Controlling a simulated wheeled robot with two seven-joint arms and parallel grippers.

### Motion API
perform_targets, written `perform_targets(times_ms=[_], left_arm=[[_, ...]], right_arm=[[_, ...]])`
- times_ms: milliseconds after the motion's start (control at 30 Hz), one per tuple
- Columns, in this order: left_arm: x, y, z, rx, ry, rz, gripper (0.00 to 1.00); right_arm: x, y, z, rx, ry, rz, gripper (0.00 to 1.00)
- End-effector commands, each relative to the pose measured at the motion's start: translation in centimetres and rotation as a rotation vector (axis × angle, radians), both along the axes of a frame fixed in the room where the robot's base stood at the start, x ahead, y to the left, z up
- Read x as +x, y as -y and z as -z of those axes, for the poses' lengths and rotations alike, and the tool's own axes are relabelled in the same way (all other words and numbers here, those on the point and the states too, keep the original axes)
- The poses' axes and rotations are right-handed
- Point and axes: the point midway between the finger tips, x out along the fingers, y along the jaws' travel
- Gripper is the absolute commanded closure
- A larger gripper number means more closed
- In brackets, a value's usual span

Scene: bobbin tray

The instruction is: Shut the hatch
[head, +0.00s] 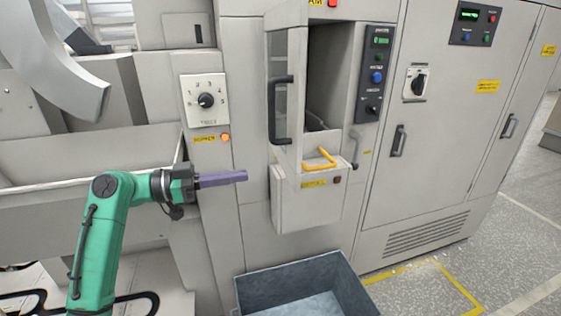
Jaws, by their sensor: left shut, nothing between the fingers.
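The hatch (297,85) is a narrow pale door with a window and a long black handle (281,110). It stands open at the left side of a tall dark opening (328,75) in the grey machine. Below the opening, a box-like front (308,206) carries a yellow handle (320,160). My left gripper (244,176) has purple fingers. It is shut and empty, pointing right, below and to the left of the hatch, apart from it as far as I can tell. My right gripper is not in view.
A dial panel (204,101) is on the machine left of the hatch. A control strip (375,75) is right of the opening. A blue-grey bin (290,272) stands on the floor below. A grey cabinet (430,190) stands at the right, with open floor before it.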

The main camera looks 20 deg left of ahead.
Motion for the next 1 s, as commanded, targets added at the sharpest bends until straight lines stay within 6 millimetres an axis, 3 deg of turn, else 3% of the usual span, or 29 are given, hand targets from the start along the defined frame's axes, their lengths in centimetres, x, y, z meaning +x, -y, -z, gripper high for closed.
perform_targets(times_ms=[33,300,433,1000], left_arm=[[0.5,1.0,-0.6,-0.001,0.000,0.003,1.00],[3.5,6.0,-0.7,-0.005,-0.004,0.002,1.00],[4.5,7.7,-0.4,-0.003,-0.004,0.000,1.00],[5.0,8.6,0.0,-0.001,-0.004,-0.011,1.00]], right_arm=[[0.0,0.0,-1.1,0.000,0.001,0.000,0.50],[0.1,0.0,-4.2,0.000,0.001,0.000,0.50],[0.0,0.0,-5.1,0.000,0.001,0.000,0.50],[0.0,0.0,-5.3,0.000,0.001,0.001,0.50]])
